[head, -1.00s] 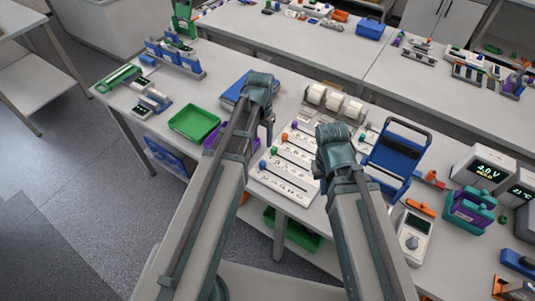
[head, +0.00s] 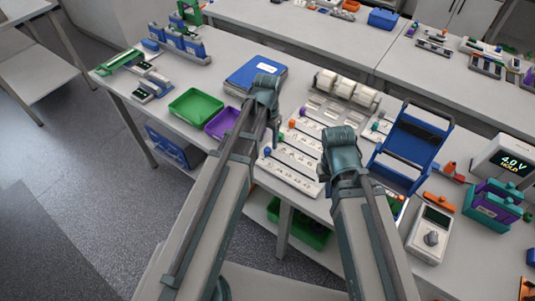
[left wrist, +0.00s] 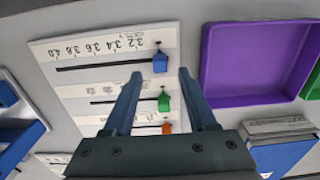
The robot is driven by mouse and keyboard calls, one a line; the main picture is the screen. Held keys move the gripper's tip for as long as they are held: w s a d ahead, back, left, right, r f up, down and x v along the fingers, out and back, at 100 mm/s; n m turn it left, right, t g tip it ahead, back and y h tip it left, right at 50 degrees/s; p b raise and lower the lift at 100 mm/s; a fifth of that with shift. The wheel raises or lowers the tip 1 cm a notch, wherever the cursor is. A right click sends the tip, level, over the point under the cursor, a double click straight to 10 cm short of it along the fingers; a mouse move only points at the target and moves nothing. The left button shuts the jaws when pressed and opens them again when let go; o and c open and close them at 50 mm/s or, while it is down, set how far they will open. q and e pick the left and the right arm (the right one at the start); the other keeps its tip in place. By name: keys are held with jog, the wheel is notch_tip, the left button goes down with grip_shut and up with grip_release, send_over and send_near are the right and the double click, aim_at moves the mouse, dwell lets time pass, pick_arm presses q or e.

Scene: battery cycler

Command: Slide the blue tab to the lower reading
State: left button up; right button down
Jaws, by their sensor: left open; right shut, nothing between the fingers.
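The blue tab (left wrist: 160,62) sits on the top slider track of a white scale panel (left wrist: 100,42) in the left wrist view, at the end marked 3.2; the numbers appear upside down. In the head view the blue tab (head: 267,152) is at the left end of the nearest track. My left gripper (left wrist: 160,73) is open, its fingertips on either side of the blue tab's near edge in the picture; I cannot tell whether they touch it. It shows in the head view (head: 272,122) above the panels. My right gripper (head: 338,150) is shut and empty, right of the panels.
Green (left wrist: 164,101) and orange (left wrist: 167,127) tabs sit on neighbouring tracks. A purple tray (left wrist: 255,65) lies beside the panels. A display (head: 512,163) reads 4.0 V. A blue frame (head: 412,140) and a meter (head: 430,235) stand to the right.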

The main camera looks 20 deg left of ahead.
aim_at(268, 149)
pick_arm(q)
notch_tip(268, 149, down, 5)
jog(key=b, duration=0.3)
jog(key=shift+r, duration=0.2)
pick_arm(e)
notch_tip(268, 149, down, 4)
jog(key=shift+f, duration=0.25)
pick_arm(q)
jog(key=shift+r, duration=0.1)
grip_shut()
jog(key=shift+d, duration=0.1)
dwell(0.5)
